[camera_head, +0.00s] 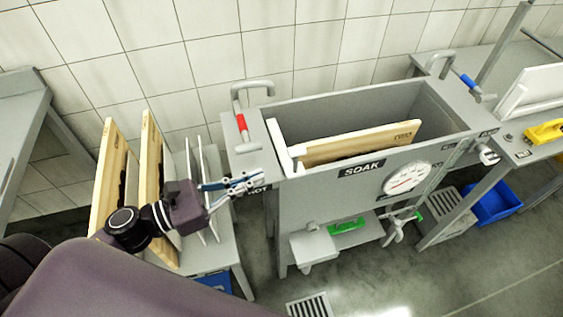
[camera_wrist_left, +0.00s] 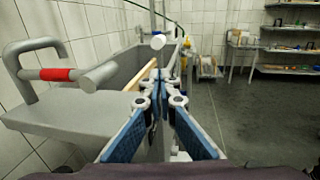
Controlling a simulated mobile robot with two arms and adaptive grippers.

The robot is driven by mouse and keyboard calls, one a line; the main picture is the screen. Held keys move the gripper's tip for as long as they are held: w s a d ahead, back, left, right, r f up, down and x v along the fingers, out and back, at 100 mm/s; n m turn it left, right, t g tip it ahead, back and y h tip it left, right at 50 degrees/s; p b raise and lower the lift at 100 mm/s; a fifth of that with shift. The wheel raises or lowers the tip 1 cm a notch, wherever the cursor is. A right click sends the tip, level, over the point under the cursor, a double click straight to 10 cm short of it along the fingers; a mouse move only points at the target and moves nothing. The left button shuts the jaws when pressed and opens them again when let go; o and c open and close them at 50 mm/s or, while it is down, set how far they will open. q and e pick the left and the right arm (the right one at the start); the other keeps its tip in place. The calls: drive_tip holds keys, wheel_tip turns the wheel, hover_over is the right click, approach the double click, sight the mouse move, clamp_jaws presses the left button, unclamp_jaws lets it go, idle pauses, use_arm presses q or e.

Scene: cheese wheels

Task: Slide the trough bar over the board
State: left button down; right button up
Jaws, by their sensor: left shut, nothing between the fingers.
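A grey trough (camera_head: 345,103) marked SOAK stands in the middle of the head view. A wooden board (camera_head: 360,143) stands on edge inside it, its lower part hidden. A white bar (camera_head: 279,143) lies front to back near the trough's left end, its front end close to the board's left end; I cannot tell if they touch. My left gripper (camera_head: 256,177) is shut and empty, just outside the trough's front left corner, short of the bar. In the left wrist view its blue fingers (camera_wrist_left: 158,77) meet in front of the trough and board edge (camera_wrist_left: 112,74). My right gripper is out of view.
A red-banded tap lever (camera_head: 241,127) stands at the trough's left end, a blue-banded one (camera_head: 469,82) at the right. Boards (camera_head: 150,170) stand in a rack at left.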

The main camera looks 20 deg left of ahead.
use_arm(q)
drive_tip(key=p+x, duration=0.2)
drive_tip(key=x, duration=0.4)
drive_tip(key=shift+w+d, duration=0.3)
drive_tip(key=shift+d, duration=0.1)
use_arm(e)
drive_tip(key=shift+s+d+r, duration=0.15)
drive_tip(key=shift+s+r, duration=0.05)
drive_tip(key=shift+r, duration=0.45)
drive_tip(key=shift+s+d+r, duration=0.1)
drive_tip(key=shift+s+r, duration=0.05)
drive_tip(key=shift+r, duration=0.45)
use_arm(q)
drive_tip(key=shift+w, duration=0.1)
